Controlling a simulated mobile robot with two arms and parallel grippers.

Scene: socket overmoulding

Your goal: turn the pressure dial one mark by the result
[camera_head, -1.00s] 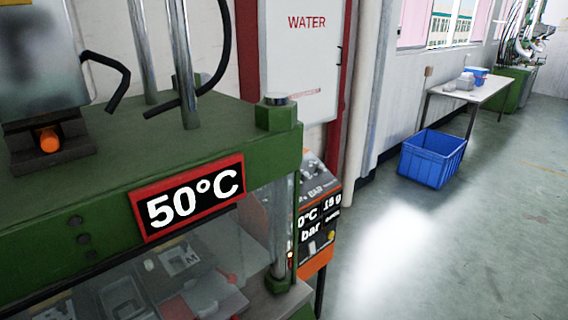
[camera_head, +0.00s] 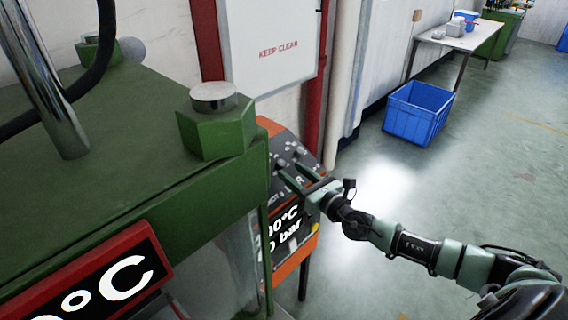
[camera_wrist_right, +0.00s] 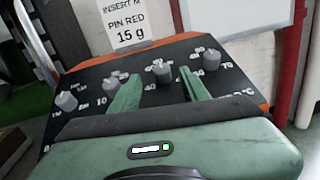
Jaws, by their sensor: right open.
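In the right wrist view several knobs show: one at far left (camera_wrist_right: 66,101), a second (camera_wrist_right: 111,84), a third (camera_wrist_right: 162,72) and a fourth at right (camera_wrist_right: 211,59). Number marks surround them; I cannot tell which is the pressure dial. My right gripper (camera_head: 294,178) is open over the panel. In the wrist view its fingers (camera_wrist_right: 160,90) straddle the third knob's line, apart from it. My left gripper is out of view.
The green press (camera_head: 130,170) with its large bolt (camera_head: 215,125) stands close left of the panel. A blue crate (camera_head: 418,113) and a white table (camera_head: 462,38) stand farther back. The floor at right is clear.

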